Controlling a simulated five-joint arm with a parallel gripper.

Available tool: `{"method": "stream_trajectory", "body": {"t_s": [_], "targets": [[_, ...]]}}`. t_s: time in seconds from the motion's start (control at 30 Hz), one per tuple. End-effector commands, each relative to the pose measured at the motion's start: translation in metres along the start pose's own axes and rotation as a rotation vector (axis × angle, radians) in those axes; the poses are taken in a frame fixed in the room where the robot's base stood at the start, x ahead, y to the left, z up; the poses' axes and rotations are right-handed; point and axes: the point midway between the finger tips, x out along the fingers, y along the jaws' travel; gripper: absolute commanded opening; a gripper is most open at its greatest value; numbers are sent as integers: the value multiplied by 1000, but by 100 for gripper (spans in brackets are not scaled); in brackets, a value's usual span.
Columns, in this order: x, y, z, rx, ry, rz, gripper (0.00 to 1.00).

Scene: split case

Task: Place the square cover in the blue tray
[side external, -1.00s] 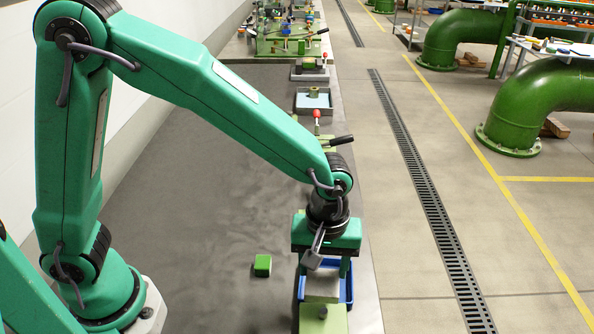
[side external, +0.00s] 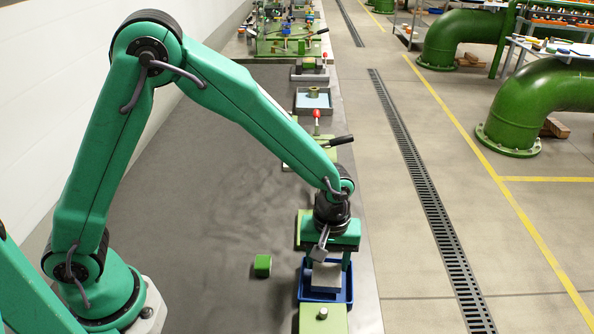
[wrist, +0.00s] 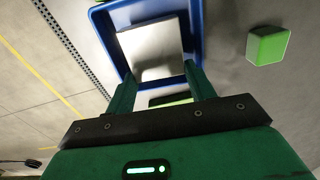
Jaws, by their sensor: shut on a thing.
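The square cover (side external: 326,274) is a pale grey square plate. My gripper (side external: 329,258) is shut on it, one finger at each side. In the wrist view the cover (wrist: 155,42) shows between the fingertips (wrist: 158,82), framed by the blue tray's walls. The blue tray (side external: 349,286) sits under the cover near the bench's right edge; its rim also shows in the wrist view (wrist: 99,28). The cover is within the tray's outline, but I cannot tell whether it touches the tray floor. My gripper hides part of the cover and the tray's far side.
A green block (side external: 263,266) stands left of the tray. A green plate with a knob (side external: 323,320) lies on the near side. Beyond my gripper are a red-knobbed lever (side external: 317,115) and a grey tray (side external: 313,100). The bench to the left is largely clear.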

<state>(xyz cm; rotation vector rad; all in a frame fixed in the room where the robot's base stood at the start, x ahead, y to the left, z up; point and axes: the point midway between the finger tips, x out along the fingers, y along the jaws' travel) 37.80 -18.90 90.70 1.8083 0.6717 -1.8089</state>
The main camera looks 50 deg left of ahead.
Motion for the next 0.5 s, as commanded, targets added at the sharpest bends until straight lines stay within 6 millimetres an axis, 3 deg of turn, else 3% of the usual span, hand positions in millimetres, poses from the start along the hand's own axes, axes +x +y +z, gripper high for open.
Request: {"method": "stream_trajectory", "body": {"t_s": [0.17, 0.5], "targets": [[14, 0, 0, 0, 0, 0, 4], [16, 0, 0, 0, 0, 1, 4]]}}
